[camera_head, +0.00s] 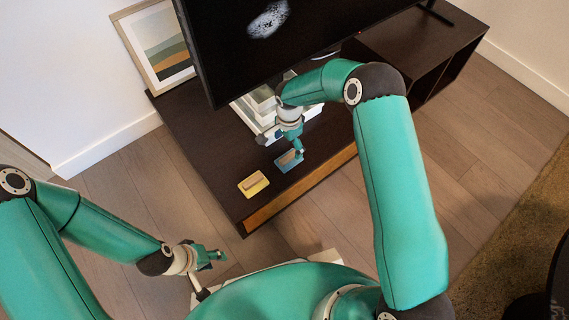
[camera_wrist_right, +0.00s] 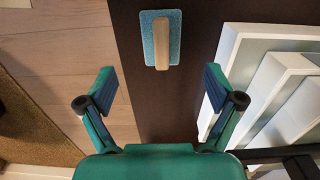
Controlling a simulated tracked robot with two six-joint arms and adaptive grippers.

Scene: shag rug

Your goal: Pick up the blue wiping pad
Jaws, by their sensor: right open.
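The blue wiping pad (camera_head: 284,164) lies flat on the dark low cabinet, near its front edge. In the right wrist view the pad (camera_wrist_right: 149,32) shows whole at the top centre, with a light wooden handle along it. My right gripper (camera_head: 297,149) is above the cabinet beside the pad and partly covers it in the head view. In the wrist view my right gripper (camera_wrist_right: 160,85) is open and empty, and the pad lies beyond its fingertips. My left gripper (camera_head: 214,256) is low over the floor, away from the cabinet; its jaw opening is too small to judge.
A yellow pad (camera_head: 253,184) with a handle lies left of the blue one on the dark cabinet (camera_head: 215,155). White box-like things (camera_wrist_right: 275,90) stand close to the right finger. A television (camera_head: 290,35) and a framed picture (camera_head: 157,45) stand behind.

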